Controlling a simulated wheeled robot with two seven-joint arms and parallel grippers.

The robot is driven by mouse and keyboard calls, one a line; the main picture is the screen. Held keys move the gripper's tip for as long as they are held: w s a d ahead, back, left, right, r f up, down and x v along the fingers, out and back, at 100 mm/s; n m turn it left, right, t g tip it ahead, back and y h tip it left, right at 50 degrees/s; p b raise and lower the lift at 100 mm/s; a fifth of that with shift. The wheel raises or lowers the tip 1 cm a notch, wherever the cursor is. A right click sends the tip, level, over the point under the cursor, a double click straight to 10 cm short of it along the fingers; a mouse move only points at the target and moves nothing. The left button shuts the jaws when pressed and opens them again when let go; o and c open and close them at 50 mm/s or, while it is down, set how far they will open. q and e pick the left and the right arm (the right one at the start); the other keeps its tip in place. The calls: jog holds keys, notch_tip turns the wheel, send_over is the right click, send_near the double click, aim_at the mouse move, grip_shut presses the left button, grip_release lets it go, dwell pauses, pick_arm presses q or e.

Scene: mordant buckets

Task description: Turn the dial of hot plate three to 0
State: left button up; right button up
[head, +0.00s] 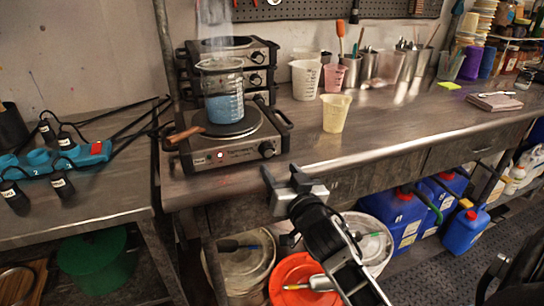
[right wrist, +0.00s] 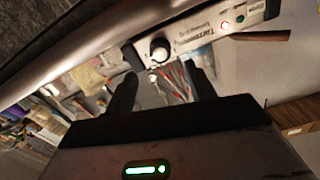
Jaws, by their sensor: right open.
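A hot plate (head: 235,150) with a lit red light stands at the bench's front edge; its number is not readable to me. Its round dial (head: 267,149) is at the right of the front panel, and it also shows in the right wrist view (right wrist: 160,50). A steaming beaker of blue liquid (head: 222,106) stands on the plate. My right gripper (head: 284,178) is open and empty, in front of the bench and slightly below the dial. In the right wrist view its fingers (right wrist: 161,88) point toward the dial, apart from it. My left gripper is out of view.
More hot plates (head: 258,57) are stacked behind. A wooden-handled tool (head: 185,134) lies at the front plate's left. A yellowish cup (head: 335,113) stands to its right. A blue power strip (head: 95,153) with labelled plugs lies on the left table. Buckets (head: 299,270) stand below.

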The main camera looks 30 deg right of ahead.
aim_at(269, 154)
jog(key=x, duration=0.6)
jog(key=shift+w, duration=0.15)
jog(key=shift+c, duration=0.3)
jog(key=c, duration=0.9)
